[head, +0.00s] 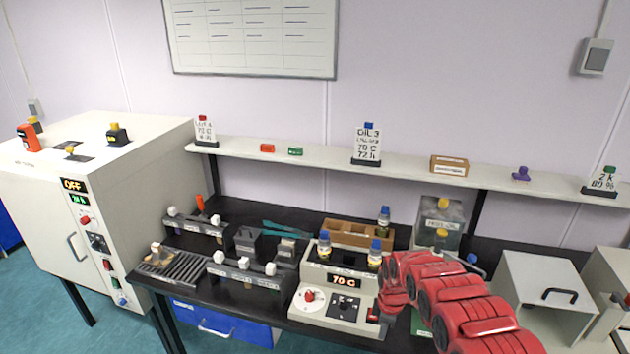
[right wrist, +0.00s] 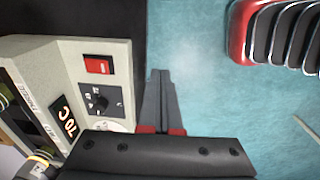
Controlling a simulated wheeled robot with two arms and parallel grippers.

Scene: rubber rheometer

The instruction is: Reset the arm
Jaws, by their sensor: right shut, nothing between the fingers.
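My right arm comes in from the lower right in the head view. Its right gripper (head: 381,326) is partly hidden by the arm, at the right front corner of the beige heating block (head: 329,316). In the right wrist view the gripper fingers (right wrist: 160,78) are shut together and empty, with blue floor beyond them. The heating block's panel (right wrist: 105,72) stands just left of the fingers, apart from them, with a red switch (right wrist: 99,65), a black knob (right wrist: 97,102) and a display (right wrist: 66,122) reading 70 C. My left gripper is not in view.
The black bench (head: 232,284) holds racks, a wooden box (head: 352,235) and capped bottles. A beige box with a black handle (head: 545,287) stands right of my arm. A white oven (head: 100,190) reading OFF is at left. A shelf (head: 320,155) runs along the wall.

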